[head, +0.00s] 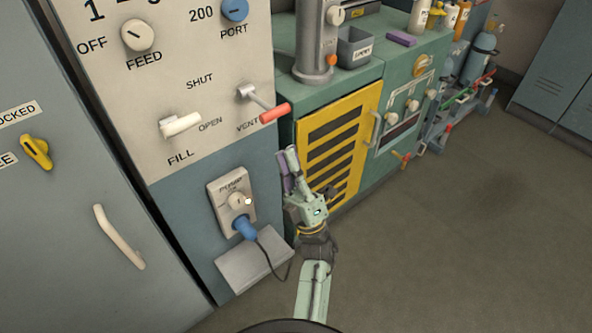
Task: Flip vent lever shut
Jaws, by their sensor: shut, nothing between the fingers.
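The vent lever (275,112) has a red grip on a grey arm. It slopes down to the right from a pivot on the pale panel (205,62), beside the words VENT, SHUT and OPEN. SHUT is printed above and OPEN to the left. My gripper (290,153) is below and slightly right of the red grip, pointing up, apart from it in the picture. Its fingers look together and empty. How far it stands from the panel is hard to tell.
A white fill lever (181,125) is left of the vent lever. Below are a pump box (218,192) with a blue plug (245,228) and cable. A yellow louvred door (355,112) stands right of my gripper. Open floor (460,240) lies to the right.

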